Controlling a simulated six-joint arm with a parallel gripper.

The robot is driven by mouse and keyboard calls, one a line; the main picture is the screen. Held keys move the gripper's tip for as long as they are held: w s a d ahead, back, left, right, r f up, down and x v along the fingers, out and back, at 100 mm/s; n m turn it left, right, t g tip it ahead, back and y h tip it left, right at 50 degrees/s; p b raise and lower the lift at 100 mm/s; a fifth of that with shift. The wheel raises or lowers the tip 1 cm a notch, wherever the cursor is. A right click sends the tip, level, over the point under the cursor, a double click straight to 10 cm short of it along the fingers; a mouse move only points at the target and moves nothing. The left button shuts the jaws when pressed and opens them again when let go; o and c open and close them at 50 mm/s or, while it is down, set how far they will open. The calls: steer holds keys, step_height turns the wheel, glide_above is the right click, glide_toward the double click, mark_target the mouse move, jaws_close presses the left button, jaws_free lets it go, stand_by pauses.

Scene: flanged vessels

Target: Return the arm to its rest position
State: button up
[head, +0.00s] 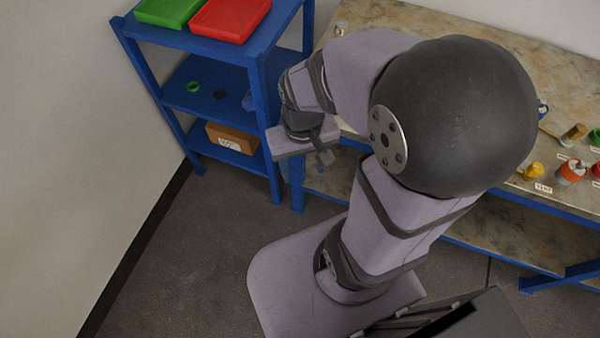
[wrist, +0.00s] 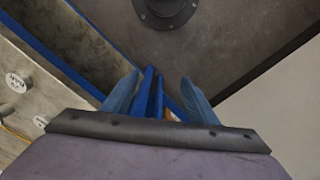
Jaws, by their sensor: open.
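My gripper (head: 325,157) is at the end of my bent arm in the head view, in front of the blue shelf rack and near the left end of the workbench. It points downward, and my arm partly hides it. In the wrist view its two bluish fingers (wrist: 159,96) stand apart with nothing held between them. Blue frame bars (wrist: 150,92) show beyond the fingers.
The blue shelf rack (head: 190,40) holds a green tray (head: 168,11), a red tray (head: 230,17) and a cardboard box (head: 231,138). Floor (head: 190,260) is clear at left.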

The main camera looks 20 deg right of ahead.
steer(key=shift+s+a+f+n, duration=0.2)
steer(key=shift+s+a+n, duration=0.45)
steer(key=shift+a+n, duration=0.05)
step_height(320, 180, down, 38)
steer(key=b, duration=3.7)
steer(key=shift+r, duration=0.25)
